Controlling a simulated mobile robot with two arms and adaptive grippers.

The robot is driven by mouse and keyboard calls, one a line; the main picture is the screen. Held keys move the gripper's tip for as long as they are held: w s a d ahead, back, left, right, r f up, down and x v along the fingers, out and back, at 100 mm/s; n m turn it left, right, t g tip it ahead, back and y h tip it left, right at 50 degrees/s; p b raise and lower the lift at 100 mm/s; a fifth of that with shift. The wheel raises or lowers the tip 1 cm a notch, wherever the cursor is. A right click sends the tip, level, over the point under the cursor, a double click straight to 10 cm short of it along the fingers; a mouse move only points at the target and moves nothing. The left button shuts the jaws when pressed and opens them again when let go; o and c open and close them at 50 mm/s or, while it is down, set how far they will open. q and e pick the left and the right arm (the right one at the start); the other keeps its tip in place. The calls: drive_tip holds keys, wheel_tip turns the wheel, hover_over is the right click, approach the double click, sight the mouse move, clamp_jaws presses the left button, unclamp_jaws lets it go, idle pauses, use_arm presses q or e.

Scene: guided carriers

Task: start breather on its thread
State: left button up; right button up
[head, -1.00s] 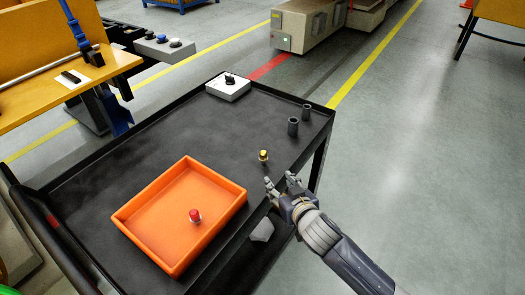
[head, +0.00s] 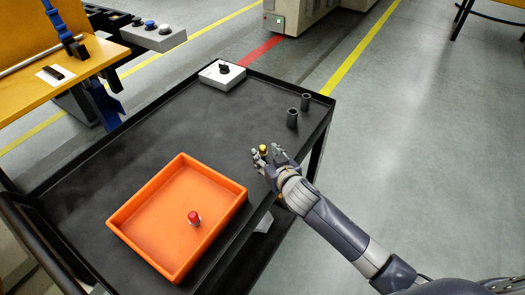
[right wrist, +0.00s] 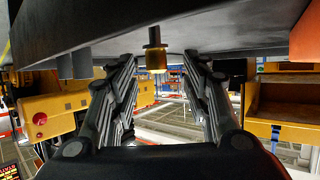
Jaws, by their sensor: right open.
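A small brass-topped piece with a dark lower part, which looks like the breather (head: 263,149), stands upright on the black cart top near its right edge. It also shows in the right wrist view (right wrist: 155,52), where the picture is upside down. My right gripper (head: 265,160) is open, its fingers pointing at the piece from the right edge. In the right wrist view its fingers (right wrist: 157,75) are on either side of the piece, with gaps on both sides. Two dark upright cylinders (head: 292,118) stand farther back; I cannot make out any thread. My left gripper is not in view.
An orange tray (head: 127,209) on the cart holds a red-topped piece (head: 194,218). A white box with a black knob (head: 222,75) stands at the cart's far end. The cart top (head: 150,125) has a raised rim and is clear in the middle.

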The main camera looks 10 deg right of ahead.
sight(264, 149)
drive_tip(key=shift+w, duration=0.5)
drive_tip(key=p+x, duration=0.1)
drive_tip(key=x, duration=0.2)
drive_tip(key=shift+d+r, duration=0.15)
drive_tip(key=shift+r, duration=0.05)
drive_tip(key=shift+w+f, duration=0.25)
drive_tip(key=shift+w, duration=0.3)
drive_tip(key=shift+c, duration=0.9)
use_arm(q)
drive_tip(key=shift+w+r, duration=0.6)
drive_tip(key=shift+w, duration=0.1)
use_arm(e)
clamp_jaws()
